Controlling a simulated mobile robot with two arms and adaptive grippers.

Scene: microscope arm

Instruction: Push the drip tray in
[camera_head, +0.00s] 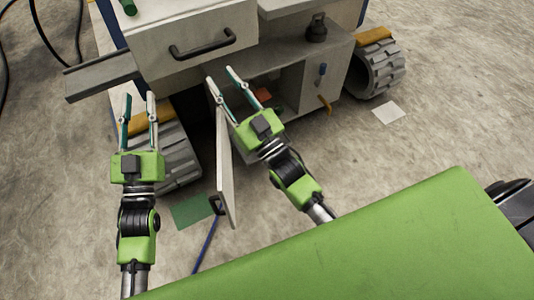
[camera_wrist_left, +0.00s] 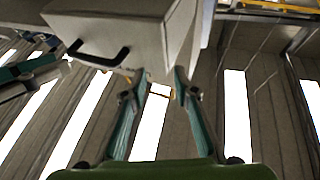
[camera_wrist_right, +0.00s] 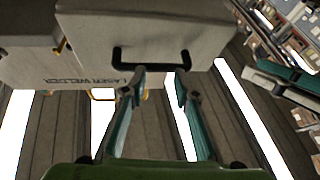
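A flat grey tray-like shelf (camera_head: 100,77) juts out from the left side of the cart in the head view; it looks most like the drip tray, but I cannot be sure. A pale drawer (camera_head: 205,30) with a dark handle (camera_head: 203,46) is at the cart's front, and a handled drawer front also shows in the right wrist view (camera_wrist_right: 110,25). My left gripper (camera_head: 138,95) is open and empty, just in front of the shelf's right end. My right gripper (camera_head: 219,74) is open and empty, below and right of the handle, apparently not touching it.
A pale door panel (camera_head: 225,170) hangs open beside my right gripper. Tracked wheels (camera_head: 172,160) and (camera_head: 375,75) flank the cart. A green mat (camera_head: 192,211) and white sheet (camera_head: 389,112) lie on the floor. Open floor is at right.

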